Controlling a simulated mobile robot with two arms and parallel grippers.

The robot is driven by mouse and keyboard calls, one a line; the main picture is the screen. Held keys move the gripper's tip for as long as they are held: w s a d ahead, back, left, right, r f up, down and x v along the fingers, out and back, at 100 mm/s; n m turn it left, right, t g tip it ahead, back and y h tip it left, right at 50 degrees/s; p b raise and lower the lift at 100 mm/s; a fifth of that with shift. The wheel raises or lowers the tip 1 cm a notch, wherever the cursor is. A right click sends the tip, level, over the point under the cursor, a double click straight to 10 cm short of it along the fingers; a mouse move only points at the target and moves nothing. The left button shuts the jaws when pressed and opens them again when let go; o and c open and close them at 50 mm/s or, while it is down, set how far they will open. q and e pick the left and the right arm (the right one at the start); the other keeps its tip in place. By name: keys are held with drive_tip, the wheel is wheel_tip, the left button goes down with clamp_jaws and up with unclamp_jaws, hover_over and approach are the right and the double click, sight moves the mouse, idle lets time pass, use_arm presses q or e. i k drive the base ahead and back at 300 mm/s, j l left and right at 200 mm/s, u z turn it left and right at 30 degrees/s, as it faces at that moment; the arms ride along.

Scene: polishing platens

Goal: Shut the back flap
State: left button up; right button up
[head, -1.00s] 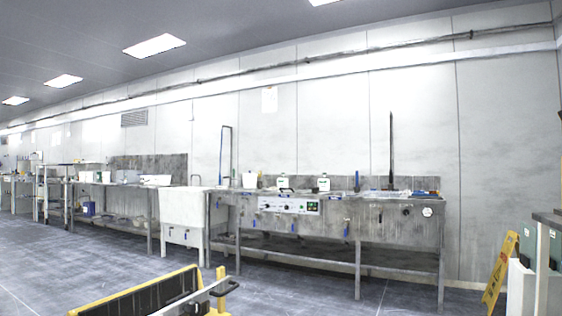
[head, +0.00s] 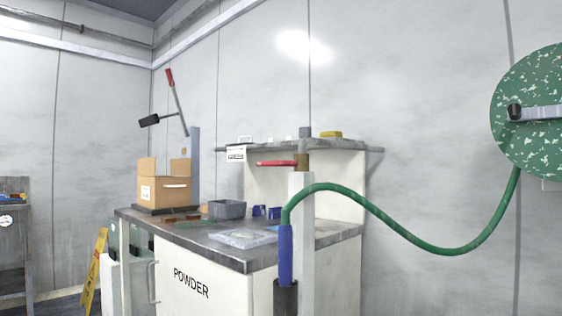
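An open cardboard box (head: 150,193) stands toward the far left end of the dark worktop (head: 250,254) of a white cabinet marked POWDER. It has a white label and a light strip on its sides. Upright flaps show at its top, one at the left and one at the right. I cannot tell which is the back flap, and the inside of the box is hidden. Neither of my grippers is in view.
A grey bin (head: 227,209), small blue items (head: 259,211) and a clear flat tray (head: 243,238) share the worktop. A red-handled lever (head: 176,95) rises behind the box. A green hose (head: 413,243) hangs in front at right. A yellow sign (head: 94,270) stands left.

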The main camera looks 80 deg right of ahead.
sight(178, 167)
drive_tip(key=i+l+z, duration=0.1)
drive_tip(key=z, duration=0.3)
drive_tip(key=i+l+z, duration=0.1)
drive_tip(key=z, duration=0.3)
drive_tip(key=i+z, duration=0.1)
drive_tip(key=z, duration=0.35)
drive_tip(key=i+z, duration=0.15)
drive_tip(key=z, duration=0.25)
drive_tip(key=i+z, duration=0.1)
drive_tip(key=z, duration=0.3)
drive_tip(key=i+j, duration=0.15)
drive_tip(key=i, duration=0.35)
drive_tip(key=i+j, duration=0.1)
drive_tip(key=i, duration=0.35)
